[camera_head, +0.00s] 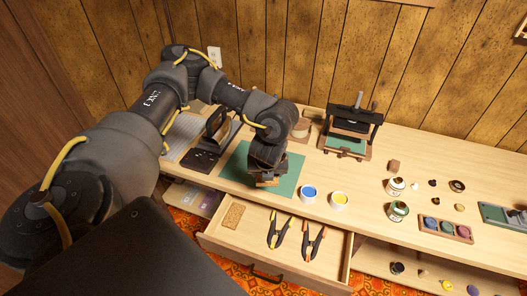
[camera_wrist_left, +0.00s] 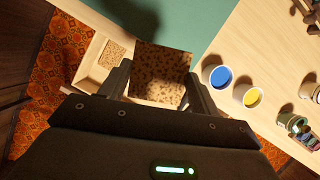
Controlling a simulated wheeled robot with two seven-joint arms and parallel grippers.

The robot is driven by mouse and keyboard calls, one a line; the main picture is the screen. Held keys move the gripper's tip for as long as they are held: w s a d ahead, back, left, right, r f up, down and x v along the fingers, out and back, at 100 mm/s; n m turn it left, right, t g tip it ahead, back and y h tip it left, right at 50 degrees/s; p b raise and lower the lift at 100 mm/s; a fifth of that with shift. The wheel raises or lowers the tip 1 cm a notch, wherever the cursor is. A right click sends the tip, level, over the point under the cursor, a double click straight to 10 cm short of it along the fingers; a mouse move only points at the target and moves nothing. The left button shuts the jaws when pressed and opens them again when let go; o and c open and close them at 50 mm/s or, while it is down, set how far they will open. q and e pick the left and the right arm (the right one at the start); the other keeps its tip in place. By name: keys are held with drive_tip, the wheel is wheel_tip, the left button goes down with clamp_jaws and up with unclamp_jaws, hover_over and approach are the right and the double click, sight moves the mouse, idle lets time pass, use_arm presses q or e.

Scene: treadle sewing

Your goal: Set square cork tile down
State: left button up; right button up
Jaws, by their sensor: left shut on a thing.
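My left gripper (camera_head: 267,176) hangs over the front edge of the green mat (camera_head: 287,184) on the table. In the left wrist view, a square speckled cork tile (camera_wrist_left: 161,62) lies between the two fingers of my left gripper (camera_wrist_left: 158,82), which is shut on it. In the head view only a small brown edge of the tile shows under the gripper. I cannot tell whether the tile touches the mat. My right gripper is not in view.
The open drawer (camera_head: 218,238) below holds another cork piece (camera_head: 233,215) and two orange-and-black clamps (camera_head: 277,231). Blue (camera_head: 308,194) and yellow (camera_head: 339,200) paint pots stand right of the mat. A small press (camera_head: 350,131) stands behind; jars and a paint tray (camera_head: 445,228) stand farther right.

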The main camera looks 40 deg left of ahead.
use_arm(q)
drive_tip(key=a+m, duration=0.1)
drive_tip(key=a+m+h+p, duration=0.1)
drive_tip(key=m, duration=0.1)
drive_tip(key=shift+s+a+r+t, duration=0.1)
drive_tip(key=shift+a+r+t, duration=0.2)
drive_tip(key=shift+a+r, duration=0.1)
drive_tip(key=shift+a+r+m, duration=0.1)
drive_tip(key=shift+a+m, duration=0.1)
drive_tip(key=shift+m, duration=0.4)
drive_tip(key=shift+w, duration=0.25)
drive_tip(key=w+a+f+b, duration=0.2)
drive_tip(key=w+f+b, duration=0.1)
drive_tip(key=w+a+f+b, duration=0.2)
drive_tip(key=w+a+f, duration=0.1)
drive_tip(key=w+a+f+b, duration=0.2)
drive_tip(key=w+f+b, duration=0.1)
drive_tip(key=w, duration=0.1)
drive_tip(key=shift+w+a+f+b, duration=0.1)
drive_tip(key=shift+a+b, duration=0.05)
drive_tip(key=shift+b, duration=0.2)
drive_tip(key=shift+w+a+f, duration=0.1)
drive_tip(key=shift+w+a, duration=0.15)
drive_tip(key=shift+w, duration=0.05)
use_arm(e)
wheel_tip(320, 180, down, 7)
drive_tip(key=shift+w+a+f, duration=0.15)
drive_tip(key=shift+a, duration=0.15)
